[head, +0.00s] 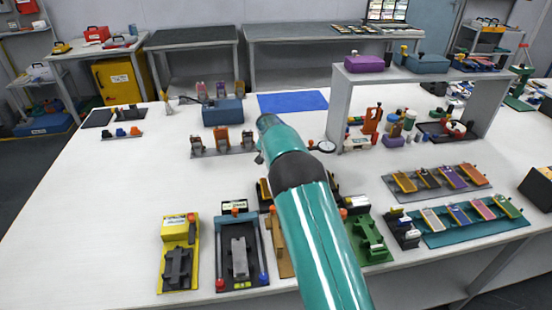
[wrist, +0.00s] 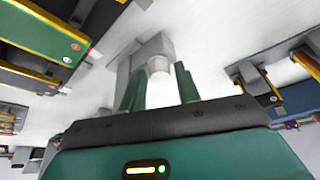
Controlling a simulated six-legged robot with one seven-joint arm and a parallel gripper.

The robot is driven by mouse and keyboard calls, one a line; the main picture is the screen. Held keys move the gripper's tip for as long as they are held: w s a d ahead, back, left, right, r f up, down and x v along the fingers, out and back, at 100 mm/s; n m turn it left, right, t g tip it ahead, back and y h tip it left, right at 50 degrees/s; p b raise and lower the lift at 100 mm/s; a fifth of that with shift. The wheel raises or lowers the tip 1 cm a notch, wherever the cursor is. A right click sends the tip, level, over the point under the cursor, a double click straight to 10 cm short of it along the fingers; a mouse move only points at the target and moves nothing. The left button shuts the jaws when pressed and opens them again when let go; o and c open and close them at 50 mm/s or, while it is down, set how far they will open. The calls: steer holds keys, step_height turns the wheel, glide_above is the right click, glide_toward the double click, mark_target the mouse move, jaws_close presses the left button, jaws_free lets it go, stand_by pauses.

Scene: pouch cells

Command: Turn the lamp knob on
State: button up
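In the wrist view, a grey block-like fixture (wrist: 150,48) stands ahead of my gripper (wrist: 158,82). A short pale round knob-like part (wrist: 158,66) sits on its near side, between the lines of my two green fingers. The fingers are spread, with a visible gap between them. I cannot tell whether either finger touches the part, or whether it is the lamp knob. No lit lamp can be made out. In the head view, my teal arm reaches over the white table (head: 110,200), and my gripper cannot be made out there.
In the head view, a yellow fixture (head: 179,228) and a dark fixture (head: 238,255) stand at the front edge. Racks of coloured pouches (head: 470,215) lie at the right, below a grey shelf (head: 425,77). A blue mat (head: 292,102) lies at the back.

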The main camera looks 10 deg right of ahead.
steer(key=v, duration=1.3)
steer(key=shift+r, duration=0.4)
steer(key=shift+s+r, duration=0.1)
steer(key=shift+s, duration=0.05)
steer(key=s+d+r+n+y, duration=0.1)
steer(key=s+d+r, duration=0.1)
steer(key=s+r, duration=0.65)
steer(key=s+d+r+n+y, duration=0.15)
steer(key=s+r, duration=0.45)
steer(key=s, duration=0.6)
steer(key=s+f+n, duration=0.1)
steer(key=s+f, duration=0.1)
steer(key=s, duration=1.1)
steer(key=s+f+n+t, duration=0.1)
steer(key=s+f+n, duration=0.1)
steer(key=s, duration=1.2)
steer(key=shift+s+a+t, duration=0.2)
steer(key=shift+a+t, duration=0.1)
steer(key=shift+a, duration=0.05)
